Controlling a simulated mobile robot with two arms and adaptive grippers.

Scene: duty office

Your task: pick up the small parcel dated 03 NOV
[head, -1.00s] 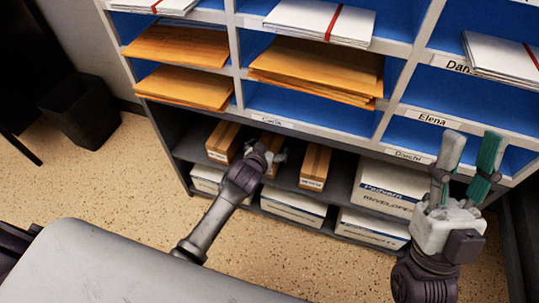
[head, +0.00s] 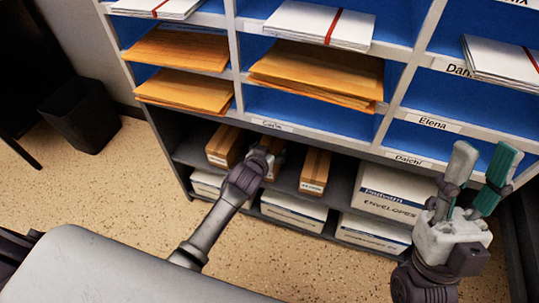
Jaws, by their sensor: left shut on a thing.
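Three small brown parcels lie on the dark lower shelf: a left parcel (head: 222,146), a middle parcel (head: 273,143) and a right parcel (head: 315,168). Their labels are too small to read, so I cannot tell which is dated 03 NOV. My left gripper (head: 263,158) is at the front end of the middle parcel and shut on it, hiding that end and its label. My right gripper (head: 484,158) is empty, its fingers apart, in front of the shelf unit at the right.
Above are blue pigeonholes with orange envelopes (head: 178,48) and white bundles (head: 320,20). White envelope boxes (head: 388,196) stand below and right of the parcels. A grey surface (head: 110,275) fills the lower left foreground. A black bin (head: 82,113) stands at the left.

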